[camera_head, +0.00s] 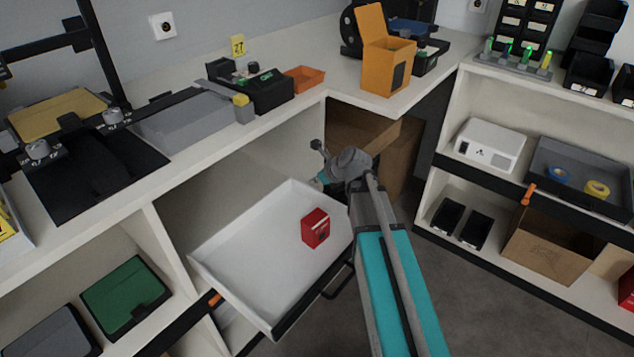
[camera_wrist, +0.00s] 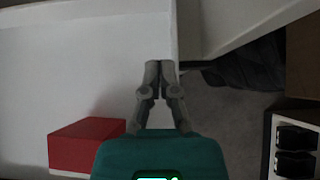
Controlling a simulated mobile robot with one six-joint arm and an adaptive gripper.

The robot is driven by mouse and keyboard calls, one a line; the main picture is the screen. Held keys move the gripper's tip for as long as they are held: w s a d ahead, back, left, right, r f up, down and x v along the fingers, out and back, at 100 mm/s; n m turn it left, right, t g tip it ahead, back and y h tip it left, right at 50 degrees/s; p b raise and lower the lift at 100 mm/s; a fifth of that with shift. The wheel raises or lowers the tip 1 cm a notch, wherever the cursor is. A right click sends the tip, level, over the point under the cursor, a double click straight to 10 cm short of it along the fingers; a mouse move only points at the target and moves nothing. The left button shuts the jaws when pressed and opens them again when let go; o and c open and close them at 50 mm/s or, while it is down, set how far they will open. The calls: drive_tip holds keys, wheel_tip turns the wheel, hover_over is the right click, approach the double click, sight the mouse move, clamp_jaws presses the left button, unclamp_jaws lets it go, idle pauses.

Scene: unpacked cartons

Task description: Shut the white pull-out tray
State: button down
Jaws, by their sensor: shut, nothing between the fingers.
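The white pull-out tray (camera_head: 250,243) stands pulled out of the lower cabinet, with a dark front edge and a dark handle (camera_head: 340,281). A red box (camera_head: 315,228) sits inside it, towards the right side; it also shows at the lower left in the wrist view (camera_wrist: 85,146). My gripper (camera_wrist: 160,66) is shut and empty. In the wrist view its fingertips overlap the tray's side wall, with the tray floor to the left; I cannot tell whether they touch.
A brown carton (camera_head: 365,134) stands in the corner behind my arm. The counter (camera_head: 185,177) overhangs the cabinet. A shelf unit at the right holds a white box (camera_head: 490,145), a dark bin (camera_head: 580,178) and a carton (camera_head: 548,245). Grey floor (camera_head: 455,305) is clear between.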

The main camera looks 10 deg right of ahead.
sight(289, 182)
drive_tip(key=b+x, duration=0.5)
drive_tip(key=x, duration=0.2)
drive_tip(key=shift+w+f, duration=0.1)
drive_tip(key=shift+f, duration=0.1)
drive_tip(key=shift+w+a+r, duration=0.1)
drive_tip(key=shift+w+a, duration=0.65)
drive_tip(key=shift+w, duration=0.1)
drive_tip(key=shift+w+a, duration=0.65)
drive_tip(key=shift+w, duration=0.05)
drive_tip(key=shift+w+d, duration=0.1)
